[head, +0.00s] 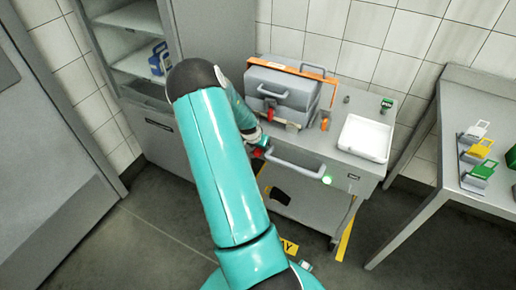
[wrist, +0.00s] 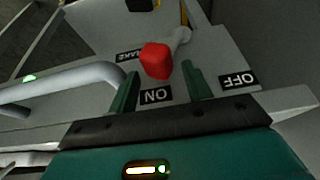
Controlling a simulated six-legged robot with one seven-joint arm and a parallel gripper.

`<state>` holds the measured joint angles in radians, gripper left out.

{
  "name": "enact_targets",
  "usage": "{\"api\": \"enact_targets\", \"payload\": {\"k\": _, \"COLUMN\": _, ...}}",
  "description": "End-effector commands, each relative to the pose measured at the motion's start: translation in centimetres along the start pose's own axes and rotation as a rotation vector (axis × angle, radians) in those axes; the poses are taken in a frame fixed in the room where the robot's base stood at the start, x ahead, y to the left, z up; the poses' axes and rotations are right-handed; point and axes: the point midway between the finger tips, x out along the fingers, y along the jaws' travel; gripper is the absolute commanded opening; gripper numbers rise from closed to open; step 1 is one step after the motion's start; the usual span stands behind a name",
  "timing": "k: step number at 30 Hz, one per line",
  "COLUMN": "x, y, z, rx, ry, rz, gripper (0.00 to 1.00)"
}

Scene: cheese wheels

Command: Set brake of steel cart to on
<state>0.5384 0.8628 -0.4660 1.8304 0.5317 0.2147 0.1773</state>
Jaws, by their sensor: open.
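The steel cart (head: 352,182) stands against the tiled wall in the head view, with a grey push handle (head: 297,160) at its front. The brake lever has a red knob (wrist: 157,60) on a short grey arm (wrist: 180,38). The knob points toward the ON label (wrist: 156,97), and the OFF label (wrist: 238,80) is to its right. I cannot tell whether the lever is at its stop. My gripper (wrist: 160,82) is open, its green fingers on either side just short of the knob, not closed on it. In the head view, my arm hides most of the gripper.
The push handle also shows close by my gripper in the wrist view (wrist: 70,82). A grey case (head: 282,90) and a white tray (head: 364,137) sit on the cart. A side table (head: 484,195) stands right, a shelf cabinet (head: 130,50) left. The floor in front is clear.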

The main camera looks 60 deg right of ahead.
Motion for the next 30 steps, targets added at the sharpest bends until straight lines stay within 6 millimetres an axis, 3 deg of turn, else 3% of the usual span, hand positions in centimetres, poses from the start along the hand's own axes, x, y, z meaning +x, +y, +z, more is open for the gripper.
{"api": "enact_targets", "payload": {"k": 9, "x": -7.2, "y": -0.2, "z": 0.0, "rx": -0.001, "ry": 0.001, "rz": -0.005, "gripper": 0.53}}
{"api": "enact_targets", "payload": {"k": 15, "x": -10.7, "y": -0.2, "z": 0.1, "rx": -0.003, "ry": 0.000, "rz": -0.005, "gripper": 0.53}}
{"api": "enact_targets", "payload": {"k": 21, "x": -11.9, "y": -0.2, "z": 0.1, "rx": -0.001, "ry": -0.001, "rz": -0.003, "gripper": 0.53}}
{"api": "enact_targets", "payload": {"k": 30, "x": -11.9, "y": -0.1, "z": 0.1, "rx": -0.001, "ry": -0.001, "rz": -0.003, "gripper": 0.53}}
